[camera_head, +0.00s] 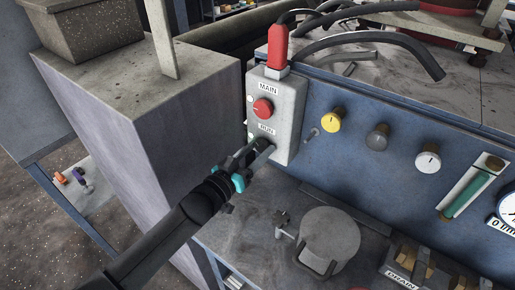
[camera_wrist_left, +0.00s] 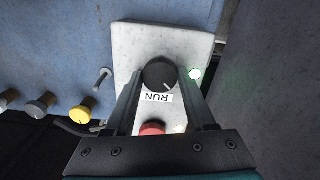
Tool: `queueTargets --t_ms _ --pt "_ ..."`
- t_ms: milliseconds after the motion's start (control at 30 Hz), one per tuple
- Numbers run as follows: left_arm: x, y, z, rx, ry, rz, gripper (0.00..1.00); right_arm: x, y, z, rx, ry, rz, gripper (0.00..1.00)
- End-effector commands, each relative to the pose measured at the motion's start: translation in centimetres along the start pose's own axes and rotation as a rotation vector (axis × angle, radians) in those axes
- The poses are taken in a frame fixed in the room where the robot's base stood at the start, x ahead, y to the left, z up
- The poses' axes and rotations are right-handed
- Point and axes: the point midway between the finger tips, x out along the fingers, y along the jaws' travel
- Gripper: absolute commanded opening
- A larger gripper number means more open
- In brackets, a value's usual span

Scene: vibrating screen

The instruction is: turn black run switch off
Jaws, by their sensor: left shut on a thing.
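The black run switch (camera_wrist_left: 160,74) is a round knob with a pale pointer line, on a light grey switch box (camera_head: 290,112). The RUN label (camera_wrist_left: 157,98) is beside it. In the left wrist view the fingers of my left gripper (camera_wrist_left: 163,82) reach to both sides of the knob and are shut on it. In the head view my left gripper (camera_head: 262,147) is at the lower part of the box and hides the knob. A lit green-white lamp (camera_wrist_left: 195,74) is next to the knob. My right gripper is not in view.
The red MAIN knob (camera_head: 263,108) is above RUN on the same box. Yellow (camera_head: 331,119), grey (camera_head: 377,137) and white (camera_head: 428,159) knobs line the blue panel to the right. A small toggle (camera_head: 311,134) sticks out near the box. A grey block (camera_head: 165,125) stands left.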

Motion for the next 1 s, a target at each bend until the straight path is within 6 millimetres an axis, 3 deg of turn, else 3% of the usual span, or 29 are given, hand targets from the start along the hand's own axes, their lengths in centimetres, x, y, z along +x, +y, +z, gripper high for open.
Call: queueTargets --t_ms 600,1000 --pt "0.0 0.1 0.0 0.564 -0.001 0.0 0.0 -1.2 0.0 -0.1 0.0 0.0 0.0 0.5" --pt "0.0 0.0 0.1 0.796 -0.001 0.0 0.0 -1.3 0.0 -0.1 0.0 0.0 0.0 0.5"
